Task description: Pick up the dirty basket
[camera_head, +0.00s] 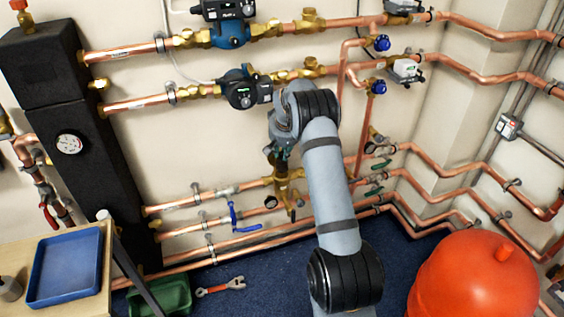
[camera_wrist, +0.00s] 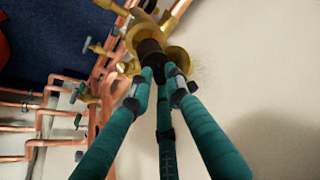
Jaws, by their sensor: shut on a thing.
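The dirty basket appears to be the dark, short cylinder (camera_wrist: 150,48) between my fingertips in the wrist view. My gripper (camera_wrist: 159,80), with three teal fingers, is closed around its near end. I cannot tell how far the cylinder sits inside the brass. In the head view my gripper (camera_head: 279,154) is a small teal patch under my wrist, just above a brass valve body (camera_head: 281,184). The basket is hidden there.
Copper pipes (camera_head: 245,188) with valves run close around the brass body. A blue tray (camera_head: 65,266) sits on the bench at lower left. A green bin (camera_head: 163,296) and a red wrench (camera_head: 220,286) lie on the blue floor. A red tank (camera_head: 470,278) stands at lower right.

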